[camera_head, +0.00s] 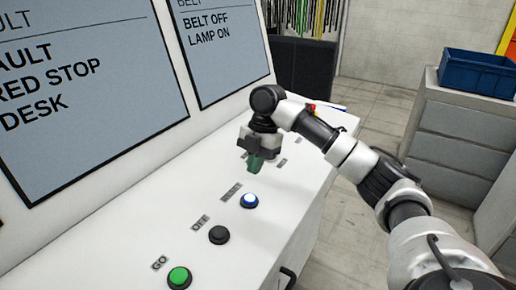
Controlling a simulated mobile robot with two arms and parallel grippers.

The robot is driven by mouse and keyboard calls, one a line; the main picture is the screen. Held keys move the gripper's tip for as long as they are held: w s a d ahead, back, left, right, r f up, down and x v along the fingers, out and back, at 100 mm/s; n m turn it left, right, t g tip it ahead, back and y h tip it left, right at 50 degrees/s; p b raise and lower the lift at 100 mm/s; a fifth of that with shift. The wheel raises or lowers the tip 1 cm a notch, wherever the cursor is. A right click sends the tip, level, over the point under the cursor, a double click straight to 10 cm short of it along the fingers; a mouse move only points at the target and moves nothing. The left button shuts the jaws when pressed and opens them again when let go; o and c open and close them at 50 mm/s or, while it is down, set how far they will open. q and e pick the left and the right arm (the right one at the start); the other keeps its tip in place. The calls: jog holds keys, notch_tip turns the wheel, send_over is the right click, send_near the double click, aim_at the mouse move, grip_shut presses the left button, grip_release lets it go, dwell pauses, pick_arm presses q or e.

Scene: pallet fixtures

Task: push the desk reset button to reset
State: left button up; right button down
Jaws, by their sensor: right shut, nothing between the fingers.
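The blue button (249,201), lit with a pale top, sits on the sloping white desk (130,245). The label beside it is small and seems to read RESET. A black button (219,235) labelled OFF and a green button (179,278) labelled GO are nearer along the same row. My right gripper (254,165) is shut and empty, with its greenish fingertips pointing down over the desk. In the picture it is just above the blue button and apart from it; its exact height is hard to tell. My left gripper is out of view.
Two screens stand behind the desk: one (90,90) shows a fault and red stop, the other (220,45) shows belt off, lamp on. A small red item (311,107) is partly behind my arm. A blue bin (478,74) sits on grey drawers (465,125) at right.

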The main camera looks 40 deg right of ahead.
aim_at(249, 198)
jog(key=x, duration=0.2)
jog(key=p+x, duration=0.1)
jog(key=x, duration=0.1)
jog(key=p+x, duration=0.1)
jog(key=x, duration=0.1)
jog(key=shift+w+d+f, duration=0.2)
jog(key=shift+d+f, duration=0.05)
jog(key=shift+f, duration=0.5)
